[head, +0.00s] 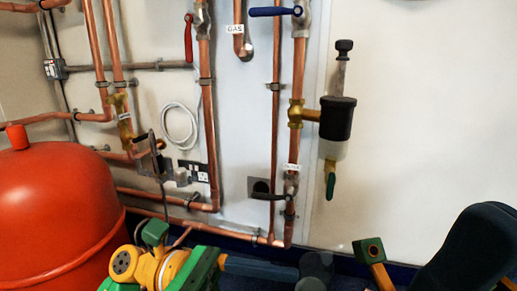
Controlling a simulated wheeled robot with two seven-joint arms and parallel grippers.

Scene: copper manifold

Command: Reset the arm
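Parts of my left arm (165,268), yellow, green and dark blue, show at the bottom left of centre in the head view. Its dark blue end points right, in front of the lower pipes. Parts of my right arm (470,250), dark blue, show at the bottom right, with a green and copper-coloured piece (370,252) to their left. The fingertips of both grippers cannot be made out clearly, so I cannot tell open from shut. I see nothing held in either.
A copper pipe manifold (208,110) covers the wall. A black filter unit (337,118) juts out at right. A large red tank (55,215) fills the lower left. The right wall is clear.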

